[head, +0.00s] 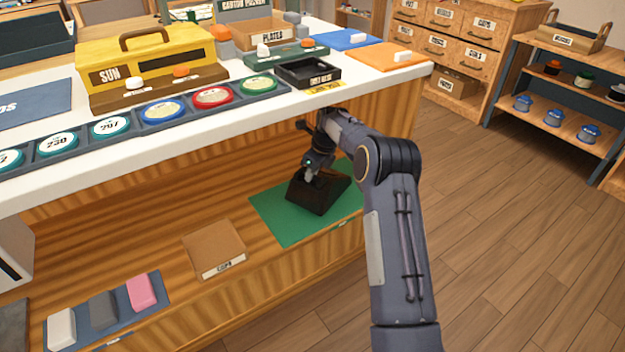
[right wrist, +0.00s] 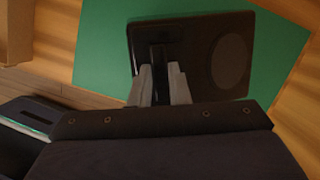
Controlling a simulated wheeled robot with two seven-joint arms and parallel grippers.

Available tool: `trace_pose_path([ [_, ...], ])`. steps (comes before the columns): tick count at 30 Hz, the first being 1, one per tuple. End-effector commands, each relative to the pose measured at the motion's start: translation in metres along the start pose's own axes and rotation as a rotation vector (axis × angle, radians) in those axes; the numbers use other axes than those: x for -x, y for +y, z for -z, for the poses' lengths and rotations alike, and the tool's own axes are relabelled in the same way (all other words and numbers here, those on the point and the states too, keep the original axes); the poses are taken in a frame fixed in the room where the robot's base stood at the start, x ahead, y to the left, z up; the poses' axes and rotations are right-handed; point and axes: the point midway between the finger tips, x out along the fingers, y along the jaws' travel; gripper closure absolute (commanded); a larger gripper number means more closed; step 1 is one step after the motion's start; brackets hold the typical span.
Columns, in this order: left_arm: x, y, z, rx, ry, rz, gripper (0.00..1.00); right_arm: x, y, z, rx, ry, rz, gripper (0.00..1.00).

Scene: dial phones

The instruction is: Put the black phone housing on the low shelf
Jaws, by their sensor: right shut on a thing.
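The black phone housing (head: 322,194) is at the green mat on the low shelf, under the white counter. My right gripper (head: 312,172) is shut on its upper part in the head view. In the right wrist view the housing (right wrist: 215,55) shows as a dark block with a round patch, between and beyond the fingers of my right gripper (right wrist: 160,75). The green mat (head: 275,215) lies around and below it. I cannot tell whether the housing touches the mat. My left gripper is not in view.
The low shelf (head: 130,230) also holds a cardboard box (head: 214,247) left of the mat and a blue tray (head: 75,325) with white, grey and pink blocks. The counter's white edge (head: 200,125) overhangs the shelf. Shelf room between box and mat is clear.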

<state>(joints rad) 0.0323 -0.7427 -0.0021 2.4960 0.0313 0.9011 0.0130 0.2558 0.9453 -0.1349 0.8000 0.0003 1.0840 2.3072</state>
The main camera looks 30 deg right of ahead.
Motion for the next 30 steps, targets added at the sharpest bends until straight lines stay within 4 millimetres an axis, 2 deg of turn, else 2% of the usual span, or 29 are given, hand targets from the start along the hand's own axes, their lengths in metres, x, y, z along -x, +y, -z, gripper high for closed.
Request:
trace_pose_path([
  [1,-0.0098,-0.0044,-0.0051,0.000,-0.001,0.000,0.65,-0.0136,-0.0001,0.0042,0.000,-0.001,0.000,1.00],
  [2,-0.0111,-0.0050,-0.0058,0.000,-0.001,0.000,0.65,-0.0161,-0.0001,0.0048,0.000,-0.002,0.000,1.00],
  [13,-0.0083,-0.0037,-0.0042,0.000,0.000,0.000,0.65,-0.0171,-0.0002,0.0049,0.000,-0.003,0.001,1.00],
  [14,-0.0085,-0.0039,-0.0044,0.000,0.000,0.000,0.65,-0.0179,0.0000,0.0054,0.000,-0.001,0.001,0.82],
  [18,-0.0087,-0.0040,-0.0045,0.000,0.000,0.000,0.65,-0.0178,-0.0001,0.0055,0.000,-0.002,0.001,0.63],
  [27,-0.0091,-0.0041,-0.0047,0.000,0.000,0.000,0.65,-0.0170,-0.0001,0.0051,0.000,-0.002,0.001,0.62],
  [30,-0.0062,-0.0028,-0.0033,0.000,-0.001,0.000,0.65,-0.0086,-0.0002,0.0041,0.000,-0.002,0.001,0.62],
])
